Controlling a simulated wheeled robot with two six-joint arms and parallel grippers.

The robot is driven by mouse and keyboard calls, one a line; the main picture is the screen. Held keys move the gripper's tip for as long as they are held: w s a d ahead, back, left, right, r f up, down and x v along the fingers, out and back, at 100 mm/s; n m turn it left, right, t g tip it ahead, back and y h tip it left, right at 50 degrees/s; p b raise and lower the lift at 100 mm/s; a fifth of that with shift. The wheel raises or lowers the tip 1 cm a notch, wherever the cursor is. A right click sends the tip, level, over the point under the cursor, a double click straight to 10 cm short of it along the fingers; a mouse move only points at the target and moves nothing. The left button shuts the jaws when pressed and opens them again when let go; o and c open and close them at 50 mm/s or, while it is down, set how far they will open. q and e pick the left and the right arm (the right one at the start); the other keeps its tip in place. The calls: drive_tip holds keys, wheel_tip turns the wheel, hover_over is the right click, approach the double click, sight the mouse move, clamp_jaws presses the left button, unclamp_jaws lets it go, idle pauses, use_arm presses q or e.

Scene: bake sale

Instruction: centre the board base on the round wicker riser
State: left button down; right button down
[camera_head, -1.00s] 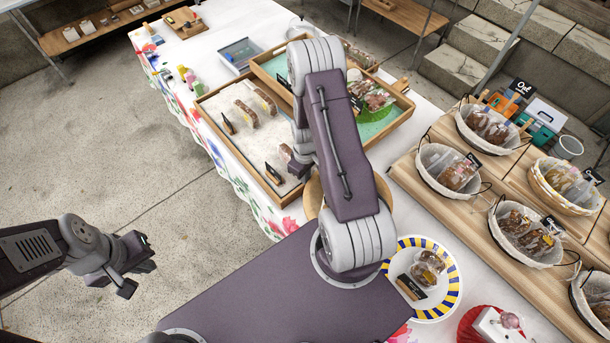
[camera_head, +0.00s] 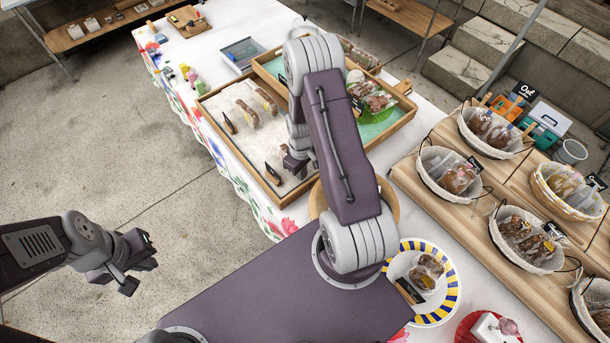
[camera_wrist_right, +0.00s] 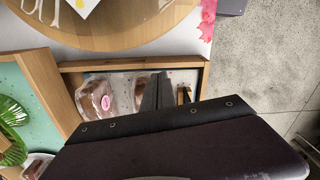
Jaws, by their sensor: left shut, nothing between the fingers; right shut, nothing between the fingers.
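A round, light wooden piece (camera_head: 386,197) lies on the table, mostly hidden behind my right arm in the head view. The right wrist view shows its curved edge (camera_wrist_right: 150,28) at the top, with white items on it. I cannot tell whether it is the board base or the riser; no wicker weave is clear. My right gripper (camera_head: 294,165) is shut and empty above the near corner of the sandy tray, apart from the round piece. Its dark fingers show in the wrist view (camera_wrist_right: 158,92). My left gripper (camera_head: 140,274) is shut and empty over the paving, left of the table.
The wooden sandy tray (camera_head: 203,104) holds bagged bakes and small signs. A green-lined tray (camera_head: 399,118) adjoins it. A blue-and-yellow rimmed plate (camera_head: 449,300) and a red round item (camera_head: 466,330) stand nearer. Baskets line the wooden shelf (camera_head: 425,200) at right.

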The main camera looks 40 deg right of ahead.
wheel_tip(320, 180, up, 9)
idle(0.3)
drive_tip(key=shift+s, duration=0.15)
